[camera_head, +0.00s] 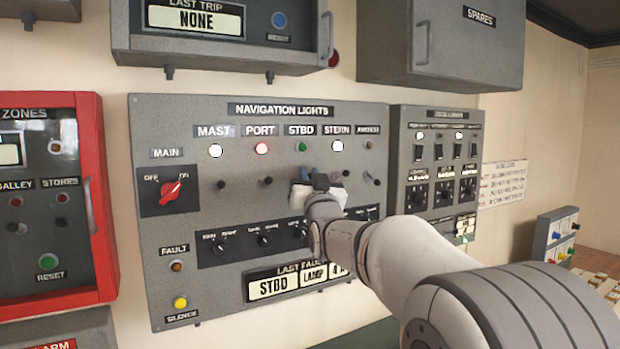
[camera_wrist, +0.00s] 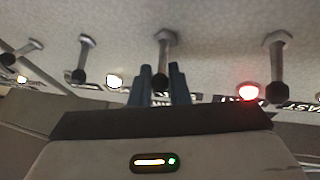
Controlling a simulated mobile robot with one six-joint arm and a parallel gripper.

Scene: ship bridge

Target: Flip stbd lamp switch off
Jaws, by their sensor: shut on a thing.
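The navigation lights panel (camera_head: 190,120) is on the wall ahead. Its STBD lamp (camera_head: 301,144) shows green, under the STBD label. My gripper (camera_head: 318,182) is at the panel directly below that lamp and hides most of the stbd switch in the head view. In the wrist view the stbd lamp switch (camera_wrist: 165,48) is a metal lever with a dark tip, between the blue fingers of my gripper (camera_wrist: 165,84). The fingers are shut on the lever's tip.
Neighbouring levers stand close by: the port switch (camera_head: 266,181) to the left, the stern switch (camera_head: 347,174) to the right. Rotary knobs (camera_head: 264,240) lie below. A grey panel (camera_head: 398,150) adjoins at right, and a red box (camera_head: 98,230) is at left.

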